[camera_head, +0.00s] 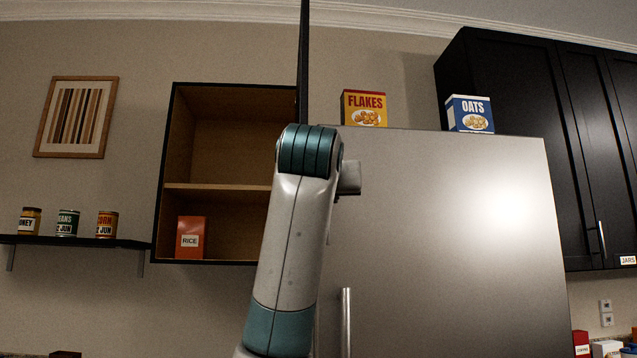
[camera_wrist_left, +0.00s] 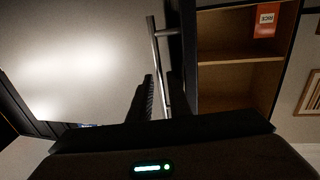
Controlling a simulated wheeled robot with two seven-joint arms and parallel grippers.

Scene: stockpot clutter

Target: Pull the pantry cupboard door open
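A dark-framed wall cupboard (camera_head: 229,187) with wood-coloured shelves stands open left of centre in the head view. Its dark door (camera_head: 303,60) is swung out and seen nearly edge-on at the cupboard's right side. The left wrist view shows the cupboard (camera_wrist_left: 237,57) upside down, with the door (camera_wrist_left: 188,60) beside it. A metal bar handle (camera_wrist_left: 154,48) stands off the door. A dark ridged part, apparently a finger of my left gripper (camera_wrist_left: 150,97), is close beside the handle's lower end; whether it grips is unclear. My right gripper is not visible.
A RICE box (camera_head: 190,238) is on the cupboard's bottom shelf. A steel fridge (camera_head: 450,230) with FLAKES (camera_head: 364,108) and OATS (camera_head: 470,114) boxes on top stands right of the door. A shelf (camera_head: 75,241) with cans is left; dark cupboards (camera_head: 510,130) are right.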

